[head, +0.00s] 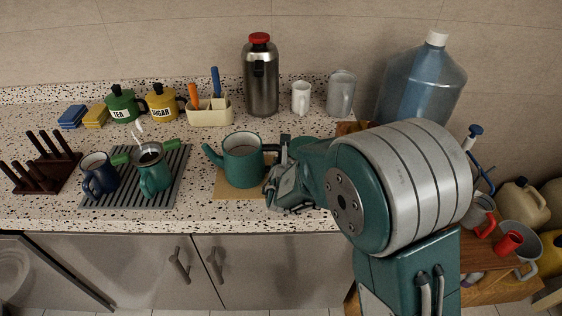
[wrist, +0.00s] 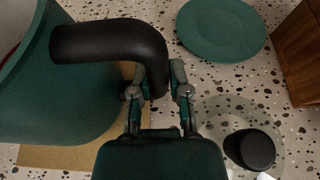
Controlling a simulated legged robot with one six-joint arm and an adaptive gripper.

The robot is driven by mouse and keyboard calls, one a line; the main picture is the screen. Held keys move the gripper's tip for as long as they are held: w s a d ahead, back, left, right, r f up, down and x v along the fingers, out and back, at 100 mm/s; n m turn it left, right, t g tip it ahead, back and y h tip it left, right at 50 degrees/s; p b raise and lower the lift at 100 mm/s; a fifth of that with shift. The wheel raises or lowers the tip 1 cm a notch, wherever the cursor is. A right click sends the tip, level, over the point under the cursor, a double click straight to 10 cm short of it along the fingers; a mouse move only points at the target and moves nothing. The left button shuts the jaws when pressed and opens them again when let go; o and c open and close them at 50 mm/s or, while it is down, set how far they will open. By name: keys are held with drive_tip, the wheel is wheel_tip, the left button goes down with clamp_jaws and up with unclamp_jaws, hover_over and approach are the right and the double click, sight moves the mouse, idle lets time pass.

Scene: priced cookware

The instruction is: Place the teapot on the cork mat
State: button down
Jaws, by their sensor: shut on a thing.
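The teapot (head: 242,168) is green, open at the top, with its spout to the left. It is upright over the tan cork mat (head: 223,192), whose edges show around its base. I cannot tell whether its base touches the mat. My gripper (head: 270,178) is at the teapot's right side. In the wrist view my gripper (wrist: 158,88) is shut on the black handle, with one finger on each side of its lower end. There the teapot's body (wrist: 60,115) fills the left, and the mat (wrist: 55,158) shows beneath it.
A green disc (wrist: 222,28) and a clear lid with a black knob (wrist: 250,148) lie right of the teapot. A grey drying mat (head: 120,200) with mugs is to the left. A utensil caddy (head: 210,113) and steel flask (head: 262,80) stand behind.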

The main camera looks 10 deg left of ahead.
drive_tip(key=c, duration=0.6)
unclamp_jaws()
drive_tip(key=shift+a, duration=0.1)
drive_tip(key=v, duration=1.2)
